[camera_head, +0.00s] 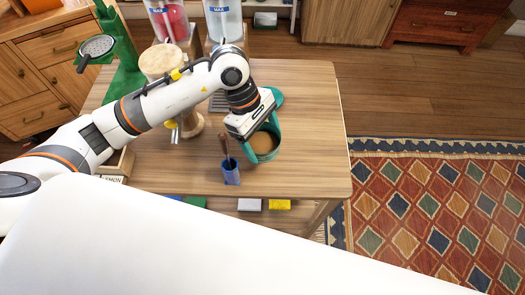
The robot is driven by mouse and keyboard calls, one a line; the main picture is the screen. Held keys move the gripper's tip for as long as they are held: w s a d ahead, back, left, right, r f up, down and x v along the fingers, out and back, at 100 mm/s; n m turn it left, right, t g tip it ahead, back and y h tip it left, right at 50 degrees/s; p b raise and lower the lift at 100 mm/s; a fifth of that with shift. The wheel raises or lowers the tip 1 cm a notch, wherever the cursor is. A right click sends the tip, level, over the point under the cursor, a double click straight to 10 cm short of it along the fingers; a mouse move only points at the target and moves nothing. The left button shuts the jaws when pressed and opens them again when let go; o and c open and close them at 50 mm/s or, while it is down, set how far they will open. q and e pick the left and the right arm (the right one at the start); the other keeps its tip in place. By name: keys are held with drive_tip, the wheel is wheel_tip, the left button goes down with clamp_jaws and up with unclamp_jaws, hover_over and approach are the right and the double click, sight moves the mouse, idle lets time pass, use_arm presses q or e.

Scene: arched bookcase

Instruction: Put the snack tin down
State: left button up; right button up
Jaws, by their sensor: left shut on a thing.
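The snack tin appears to be the round teal tin (266,158) with a brown inside, near the right part of the wooden table. My left gripper (263,128) reaches over from the left and is shut on the tin's rim. The tin looks upright. I cannot tell whether its base touches the table top. The fingertips are partly hidden by the gripper body. My right gripper is not in view.
A small blue cup (230,174) with a brown-handled tool stands just left of the tin. Clear dispensers (224,18) stand at the back. The wooden table (315,110) is bare along its right side.

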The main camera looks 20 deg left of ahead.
sight(260, 145)
use_arm(q)
wheel_tip(260, 145, down, 6)
drive_tip(key=shift+s+r, duration=0.1)
idle(0.4)
drive_tip(key=shift+f, duration=0.25)
drive_tip(key=o, duration=0.7)
drive_tip(key=shift+r, duration=0.2)
drive_tip(key=v, duration=1.2)
drive_tip(key=shift+d, duration=0.1)
